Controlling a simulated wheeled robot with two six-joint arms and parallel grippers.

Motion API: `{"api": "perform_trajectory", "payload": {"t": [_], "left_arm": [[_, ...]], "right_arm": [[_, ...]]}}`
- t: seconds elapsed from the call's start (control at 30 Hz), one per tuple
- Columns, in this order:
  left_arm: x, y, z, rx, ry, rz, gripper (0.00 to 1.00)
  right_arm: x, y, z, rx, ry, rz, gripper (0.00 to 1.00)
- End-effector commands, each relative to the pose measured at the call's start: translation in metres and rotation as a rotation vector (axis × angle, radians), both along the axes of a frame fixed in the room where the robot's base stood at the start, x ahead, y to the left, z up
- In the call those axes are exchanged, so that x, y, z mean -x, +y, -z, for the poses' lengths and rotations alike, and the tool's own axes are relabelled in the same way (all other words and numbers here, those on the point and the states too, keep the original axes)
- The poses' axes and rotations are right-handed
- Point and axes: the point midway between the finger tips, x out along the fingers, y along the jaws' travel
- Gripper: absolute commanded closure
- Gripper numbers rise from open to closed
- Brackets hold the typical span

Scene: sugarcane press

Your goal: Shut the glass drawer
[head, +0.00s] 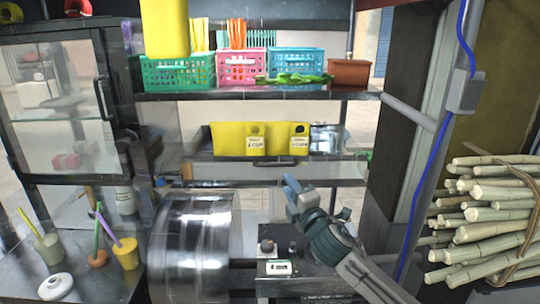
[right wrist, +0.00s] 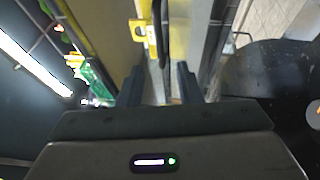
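The glass drawer (head: 330,169) hangs under the shelf in the head view. It has a clear front, a dark frame and a dark handle (head: 287,161) at its middle. Yellow packs (head: 238,138) with white tags show behind its front. My right gripper (head: 290,184) is below and in front of the handle, pointing up toward the drawer. In the right wrist view its two fingers (right wrist: 159,86) are apart with nothing held; a dark bar and yellow surfaces lie beyond them.
A shiny metal drum (head: 193,245) stands below the drawer at centre left. A glass-doored cabinet (head: 60,100) and cups (head: 126,253) are on the left. Coloured baskets (head: 178,71) fill the shelf above. Sugarcane stalks (head: 485,215) are piled at the right, beside a dark post.

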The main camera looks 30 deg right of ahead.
Motion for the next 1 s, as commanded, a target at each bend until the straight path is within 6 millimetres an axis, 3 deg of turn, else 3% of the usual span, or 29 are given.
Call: {"api": "perform_trajectory", "payload": {"t": [0.3, 0.6, 1.0], "left_arm": [[0.028, -0.012, -0.028, 0.014, 0.035, -0.005, 0.22], [0.017, -0.01, -0.05, 0.011, 0.019, -0.003, 0.22], [0.012, -0.007, -0.053, 0.008, 0.012, -0.002, 0.22]], "right_arm": [[-0.048, -0.008, -0.014, -0.005, -0.002, 0.002, 0.68], [-0.093, -0.014, -0.019, -0.001, 0.001, 0.001, 0.68], [-0.103, -0.016, -0.018, 0.001, -0.001, -0.001, 0.68]]}}
